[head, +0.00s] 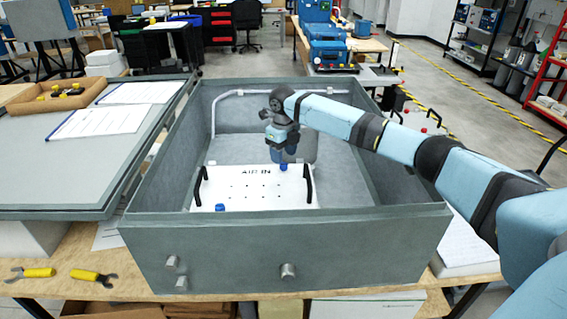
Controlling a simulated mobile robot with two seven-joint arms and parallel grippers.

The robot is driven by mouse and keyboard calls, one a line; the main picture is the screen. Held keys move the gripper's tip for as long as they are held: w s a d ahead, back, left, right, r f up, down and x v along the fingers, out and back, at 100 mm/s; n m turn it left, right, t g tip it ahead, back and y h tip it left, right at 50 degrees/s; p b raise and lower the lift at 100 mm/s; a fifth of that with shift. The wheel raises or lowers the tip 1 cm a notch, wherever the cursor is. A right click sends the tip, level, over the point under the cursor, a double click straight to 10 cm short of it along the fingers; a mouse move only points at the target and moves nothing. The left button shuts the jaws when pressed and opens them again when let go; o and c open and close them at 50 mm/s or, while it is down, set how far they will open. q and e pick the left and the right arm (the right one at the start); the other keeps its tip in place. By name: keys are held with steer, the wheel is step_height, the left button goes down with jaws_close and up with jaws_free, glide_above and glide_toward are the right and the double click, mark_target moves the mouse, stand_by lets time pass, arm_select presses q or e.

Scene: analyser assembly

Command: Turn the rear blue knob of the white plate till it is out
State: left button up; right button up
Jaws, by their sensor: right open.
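The white plate (251,199) lies inside the open grey box (350,240). It has a black handle at each side, small dark holes and the lettering "AIR IN". The rear blue knob (283,168) shows at the plate's back edge, right of the lettering. A second blue knob (220,208) is at the plate's front edge. My right gripper (283,158) points down right above the rear knob. It is open; its fingertips are small, and I cannot tell whether they touch the knob. My left gripper is out of view.
The box walls stand around the plate, with a pale tube (240,93) along the back wall. A grey lid panel (60,165) with papers and a tray (65,97) lies at left.

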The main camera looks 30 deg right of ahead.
step_height(320, 180, up, 10)
steer(key=shift+f, duration=0.25)
stand_by(0.4)
